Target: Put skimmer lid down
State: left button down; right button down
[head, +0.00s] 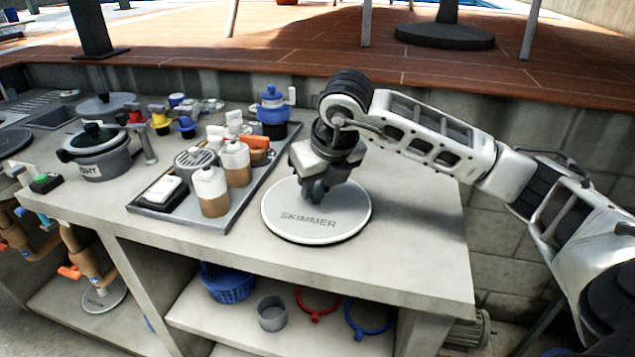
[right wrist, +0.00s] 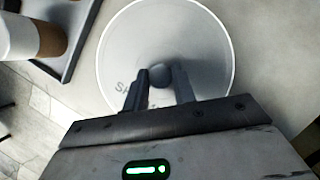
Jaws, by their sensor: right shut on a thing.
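The skimmer lid (head: 316,222) is a round grey disc with a pale rim and the word SKIMMER on it. It is at the right part of the counter top, right of the tray, and looks flat on or very close to the surface. My right gripper (head: 316,192) comes down over it from above and is shut on its dark centre knob. In the right wrist view the lid (right wrist: 205,60) lies beyond the fingers, with the knob (right wrist: 160,74) between the fingertips. My left gripper is not in view.
A grey tray (head: 243,198) with bottles, a blue-topped jug (head: 272,110) and other items stands left of the lid. A lidded pot (head: 97,152) is farther left. The counter (head: 420,240) is clear right of the lid. Shelves below hold a blue basket (head: 229,285) and a grey cup (head: 272,314).

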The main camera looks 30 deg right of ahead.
jog(key=c, duration=1.1)
grip_release()
jog(key=shift+c, duration=0.2)
jog(key=v, duration=1.2)
